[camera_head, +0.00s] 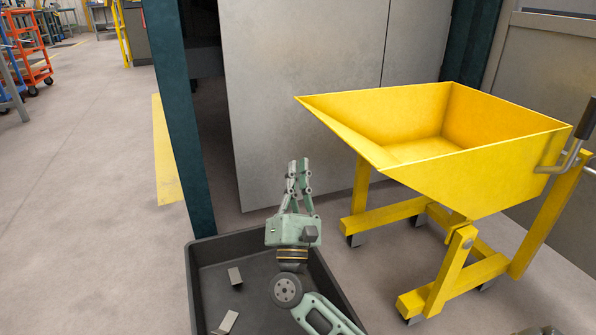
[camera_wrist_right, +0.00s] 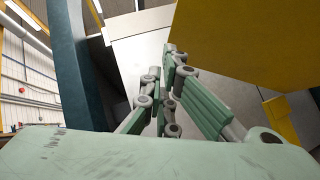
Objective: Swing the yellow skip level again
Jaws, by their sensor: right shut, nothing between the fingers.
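The yellow skip (camera_head: 470,165) sits on a yellow wheeled frame (camera_head: 475,270) at the right of the head view. Its open top faces up and its pointed lip is toward the left. The rim looks roughly in line with the frame; I cannot tell a small tilt. A lever with a black grip (camera_head: 587,118) is at its right end. My right gripper (camera_head: 298,163) is shut and empty, pointing away from me, left of the skip's lip and apart from it. In the right wrist view, the skip (camera_wrist_right: 250,35) fills the upper right beyond the fingers (camera_wrist_right: 172,55). My left gripper is not in view.
A black tray (camera_head: 208,285) with a few small metal pieces lies below my right arm. Grey panels (camera_head: 290,100) and a dark teal post (camera_head: 180,120) stand behind. An orange cart (camera_head: 30,45) is far left. The floor at left is clear.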

